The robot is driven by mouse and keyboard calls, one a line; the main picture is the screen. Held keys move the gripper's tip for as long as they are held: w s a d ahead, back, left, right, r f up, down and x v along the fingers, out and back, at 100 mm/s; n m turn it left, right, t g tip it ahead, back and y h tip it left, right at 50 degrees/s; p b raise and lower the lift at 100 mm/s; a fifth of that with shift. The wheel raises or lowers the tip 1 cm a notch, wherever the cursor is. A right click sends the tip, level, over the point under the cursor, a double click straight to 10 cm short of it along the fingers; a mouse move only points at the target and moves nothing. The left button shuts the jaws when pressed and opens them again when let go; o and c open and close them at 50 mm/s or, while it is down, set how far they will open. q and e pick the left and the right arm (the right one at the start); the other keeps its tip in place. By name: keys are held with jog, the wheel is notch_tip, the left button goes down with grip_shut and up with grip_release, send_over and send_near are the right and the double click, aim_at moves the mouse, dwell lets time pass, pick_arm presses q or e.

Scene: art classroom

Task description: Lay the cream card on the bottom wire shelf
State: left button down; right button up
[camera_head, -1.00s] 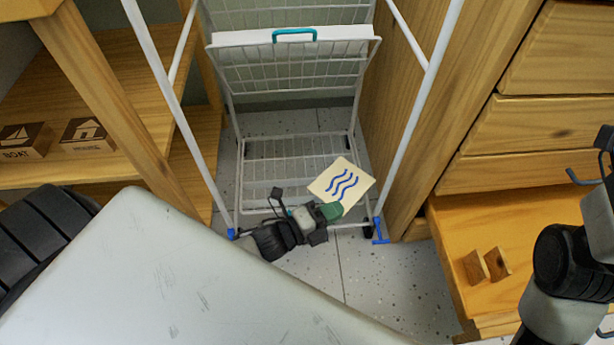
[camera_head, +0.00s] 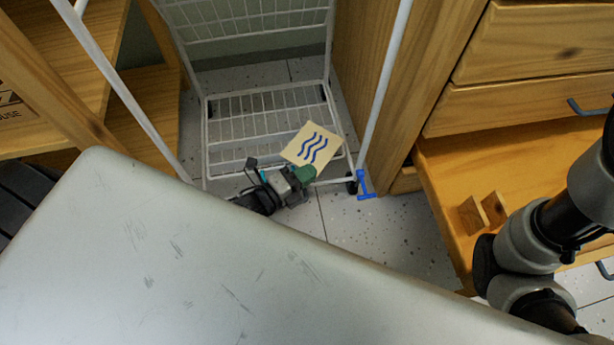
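The cream card (camera_head: 313,146) bears blue wavy lines. It is over the front right part of the bottom wire shelf (camera_head: 232,140) of the white wire rack. My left gripper (camera_head: 304,174) is at the rack's front edge, its green fingertips shut on the card's near edge. The card looks slightly tilted; I cannot tell whether it touches the wires. My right arm comes in at the right, but its gripper is not in view.
A wooden drawer unit (camera_head: 520,110) stands at the right, with wooden blocks (camera_head: 484,212) in an open drawer. Wooden shelving (camera_head: 148,105) is at the left.

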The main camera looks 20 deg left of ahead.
pick_arm(q)
jog(key=shift+f, duration=0.15)
jog(key=c, duration=1.8)
grip_release()
jog(key=shift+f, duration=0.1)
jog(key=o, duration=0.5)
jog(key=shift+c, duration=0.2)
